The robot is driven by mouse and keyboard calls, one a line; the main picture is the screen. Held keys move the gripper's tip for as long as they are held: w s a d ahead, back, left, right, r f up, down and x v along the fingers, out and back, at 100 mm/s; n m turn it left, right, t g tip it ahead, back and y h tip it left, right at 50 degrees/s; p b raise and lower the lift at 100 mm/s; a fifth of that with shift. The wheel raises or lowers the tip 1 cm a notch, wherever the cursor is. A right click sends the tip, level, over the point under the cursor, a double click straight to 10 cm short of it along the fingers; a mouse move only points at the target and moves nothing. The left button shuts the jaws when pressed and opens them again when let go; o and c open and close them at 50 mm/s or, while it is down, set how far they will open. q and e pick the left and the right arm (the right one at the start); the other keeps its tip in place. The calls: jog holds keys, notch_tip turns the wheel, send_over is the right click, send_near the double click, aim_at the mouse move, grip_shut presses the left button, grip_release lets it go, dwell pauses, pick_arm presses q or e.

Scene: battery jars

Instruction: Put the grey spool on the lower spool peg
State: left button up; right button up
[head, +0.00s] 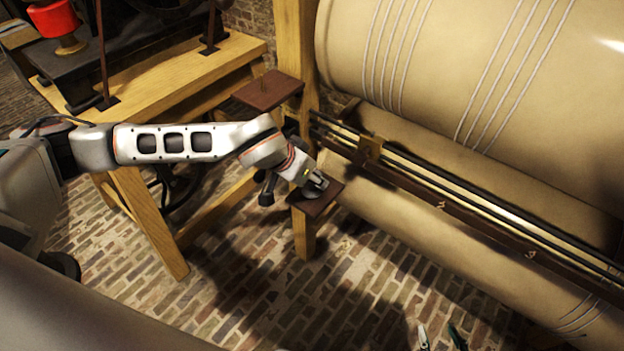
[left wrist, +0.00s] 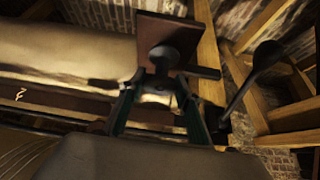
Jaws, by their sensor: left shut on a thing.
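My left arm reaches in from the left in the head view. Its gripper (head: 316,184) is low over the lower brown peg shelf (head: 327,191). In the left wrist view the green-edged fingers of my left gripper (left wrist: 158,97) are closed around the grey spool (left wrist: 157,98), with the brown shelf (left wrist: 150,28) just beyond it. The lower peg is hidden, and I cannot tell whether the spool is around it. My right gripper (head: 440,337) shows only as two separated fingertips at the bottom edge of the head view, open and empty.
A wooden post (head: 296,60) and the large cream roller (head: 450,70) with dark rails (head: 450,180) are close by. A red spool (head: 52,18) is at the far left.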

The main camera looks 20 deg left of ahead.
pick_arm(q)
jog(key=shift+f, duration=0.65)
pick_arm(e)
jog(key=shift+a, duration=0.1)
jog(key=shift+s, duration=0.15)
pick_arm(q)
jog(key=o, duration=1)
jog(key=shift+f, duration=0.15)
jog(key=shift+c, duration=0.2)
pick_arm(e)
jog(key=shift+s+f, duration=0.1)
jog(key=shift+f, duration=0.1)
jog(key=shift+f, duration=0.1)
